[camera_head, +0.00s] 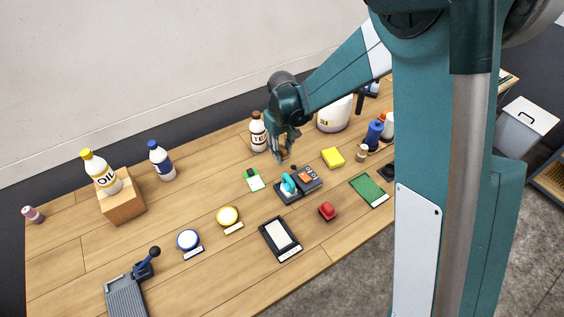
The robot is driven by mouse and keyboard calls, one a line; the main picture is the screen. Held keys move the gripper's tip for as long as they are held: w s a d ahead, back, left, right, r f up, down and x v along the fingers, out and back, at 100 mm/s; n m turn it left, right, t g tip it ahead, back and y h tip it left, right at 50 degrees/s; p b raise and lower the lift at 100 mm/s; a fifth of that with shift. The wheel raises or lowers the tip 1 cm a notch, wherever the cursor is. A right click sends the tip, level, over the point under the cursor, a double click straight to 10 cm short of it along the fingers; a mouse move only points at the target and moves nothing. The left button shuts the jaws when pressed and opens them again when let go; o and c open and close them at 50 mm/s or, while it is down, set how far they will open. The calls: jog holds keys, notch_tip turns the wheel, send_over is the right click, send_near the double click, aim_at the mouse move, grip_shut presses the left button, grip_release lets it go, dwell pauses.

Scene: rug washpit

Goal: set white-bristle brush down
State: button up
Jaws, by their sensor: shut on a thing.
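My gripper (281,156) points down over the back middle of the wooden bench (150,232). It is shut on a small brown thing (285,147), mostly hidden by the fingers. I take this to be the white-bristle brush, but its bristles do not show clearly. I cannot tell whether it touches the bench top. In front of the gripper, a dark tray (291,199) holds a teal and white item (288,184) and an orange item (306,175).
The bench's left middle has bare boards.

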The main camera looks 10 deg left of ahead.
aim_at(282, 148)
jog(key=shift+f, duration=0.75)
jog(key=shift+f, duration=0.1)
jog(key=shift+f, duration=1.75)
jog(key=shift+f+b, duration=0.15)
jog(key=shift+b, duration=0.15)
jog(key=o, duration=0.9)
jog(key=shift+r+p, duration=0.55)
jog(key=shift+r, duration=5.6)
